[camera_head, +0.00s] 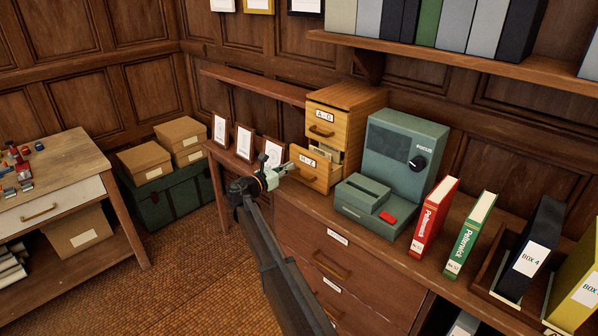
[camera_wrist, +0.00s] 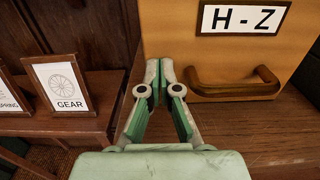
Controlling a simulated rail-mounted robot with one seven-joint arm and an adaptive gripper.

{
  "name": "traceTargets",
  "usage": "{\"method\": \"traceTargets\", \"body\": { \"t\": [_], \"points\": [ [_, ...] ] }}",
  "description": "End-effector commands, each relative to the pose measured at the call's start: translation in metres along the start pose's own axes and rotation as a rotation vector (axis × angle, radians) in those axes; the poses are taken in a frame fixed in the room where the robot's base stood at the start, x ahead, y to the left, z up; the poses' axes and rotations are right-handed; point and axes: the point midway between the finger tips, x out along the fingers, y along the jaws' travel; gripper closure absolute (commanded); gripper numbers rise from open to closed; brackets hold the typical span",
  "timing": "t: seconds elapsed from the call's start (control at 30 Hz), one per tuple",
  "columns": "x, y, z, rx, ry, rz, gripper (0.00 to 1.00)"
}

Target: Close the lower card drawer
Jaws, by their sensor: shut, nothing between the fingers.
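The wooden card cabinet (camera_head: 352,97) stands on the long sideboard. Its upper drawer, labelled A-C or similar (camera_head: 321,122), is shut. The lower card drawer (camera_head: 309,169), labelled H-Z, sticks out, with pale cards showing inside. In the wrist view, its front panel (camera_wrist: 225,50) fills the upper right, with a brown handle (camera_wrist: 235,86) below the label. My gripper (camera_head: 288,168) is shut and empty in front of the drawer. In the wrist view, the fingertips (camera_wrist: 162,68) are by the front's lower left, left of the handle. I cannot tell whether they touch it.
A green-grey machine (camera_head: 400,150) with a red button stands right of the cabinet. Red (camera_head: 433,215) and green (camera_head: 470,234) binders stand farther right. Framed cards (camera_head: 243,142) stand on a low shelf at left; the GEAR card (camera_wrist: 60,85) shows in the wrist view.

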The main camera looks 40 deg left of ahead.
Motion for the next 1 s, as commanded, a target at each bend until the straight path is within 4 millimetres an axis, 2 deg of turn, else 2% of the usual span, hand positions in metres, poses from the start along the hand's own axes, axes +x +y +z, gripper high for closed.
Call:
{"method": "traceTargets", "body": {
  "t": [0.13, 0.5, 0.7, 1.0],
  "points": [
    [0.015, 0.011, 0.0, 0.0, 0.0, 0.014, 1.0],
    [0.059, 0.014, 0.0, 0.0, 0.0, 0.02, 1.0],
    [0.068, 0.015, 0.0, 0.0, 0.0, 0.021, 1.0],
    [0.071, 0.015, 0.001, 0.0, -0.001, 0.021, 1.0]
  ]
}}
